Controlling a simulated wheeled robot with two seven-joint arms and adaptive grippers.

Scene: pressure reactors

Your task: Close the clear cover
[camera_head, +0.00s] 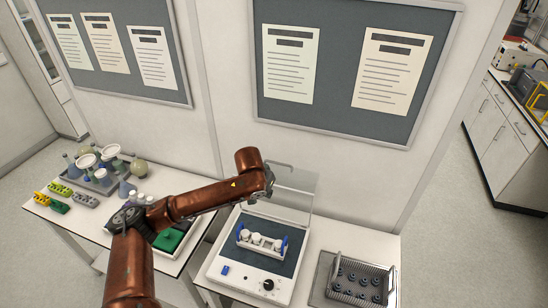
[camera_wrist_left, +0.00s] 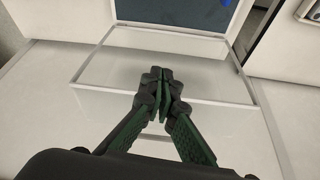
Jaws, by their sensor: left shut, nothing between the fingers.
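The clear cover (camera_head: 300,192) stands raised, roughly upright, at the back of a white benchtop device (camera_head: 225,258) with a dark platform. The cover's pale-edged transparent panel (camera_wrist_left: 110,68) also shows in the left wrist view. My left arm reaches across from the left, its wrist beside the upper left of the cover. The left gripper's fingers (camera_wrist_left: 160,80) are shut and empty, and overlap the panel in the wrist view; I cannot tell whether they touch it. In the head view the fingers are mostly hidden by the wrist. My right gripper is in neither view.
A rack with blue ends and white-topped vessels (camera_head: 261,243) sits on the device's platform. A metal tray of dark fittings (camera_head: 346,293) stands at its right. Glassware (camera_head: 100,170) and small colored racks stand on the left table. A wall with notice boards (camera_head: 345,60) rises behind.

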